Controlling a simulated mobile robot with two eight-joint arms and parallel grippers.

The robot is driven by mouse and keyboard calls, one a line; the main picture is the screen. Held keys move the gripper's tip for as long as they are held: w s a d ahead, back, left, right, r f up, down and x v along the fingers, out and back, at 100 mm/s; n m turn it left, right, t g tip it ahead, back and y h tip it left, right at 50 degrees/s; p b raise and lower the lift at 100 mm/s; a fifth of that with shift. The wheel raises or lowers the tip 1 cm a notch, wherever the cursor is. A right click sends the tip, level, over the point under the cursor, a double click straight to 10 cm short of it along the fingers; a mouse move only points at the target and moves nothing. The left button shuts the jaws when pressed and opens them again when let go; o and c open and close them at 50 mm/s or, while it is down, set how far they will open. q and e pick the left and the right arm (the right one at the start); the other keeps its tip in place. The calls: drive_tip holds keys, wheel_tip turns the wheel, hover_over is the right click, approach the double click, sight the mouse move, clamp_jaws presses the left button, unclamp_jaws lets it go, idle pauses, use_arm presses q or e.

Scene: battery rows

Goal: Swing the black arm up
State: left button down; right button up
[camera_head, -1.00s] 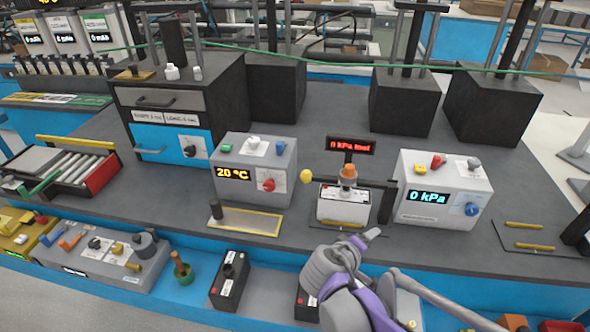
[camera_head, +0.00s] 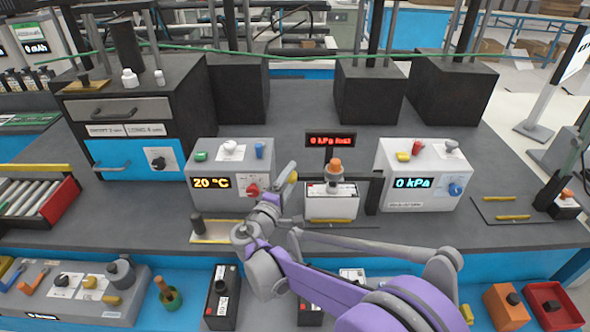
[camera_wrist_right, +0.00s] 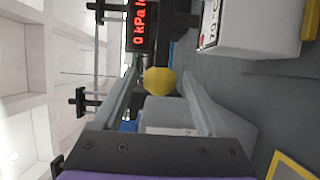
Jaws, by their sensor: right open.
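The black arm (camera_head: 361,179) runs level across the white battery (camera_head: 331,204) from a black post (camera_head: 374,195) on its right. A yellow knob (camera_head: 293,177) is at the arm's left end. My right gripper (camera_head: 288,173) is at this knob, coming from the front left. In the right wrist view the yellow knob (camera_wrist_right: 158,81) lies between the tips of my open right gripper (camera_wrist_right: 159,76); I cannot tell whether either finger touches it. An orange knob (camera_head: 335,166) stands above the battery. My left gripper is out of view.
A grey 20 °C box (camera_head: 225,198) stands close on the left and a 0 kPa box (camera_head: 425,190) on the right. A red-lettered display (camera_head: 331,140) is behind the battery. The bench top (camera_head: 300,112) behind is clear.

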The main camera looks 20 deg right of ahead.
drive_tip(key=shift+x, duration=2.1)
clamp_jaws()
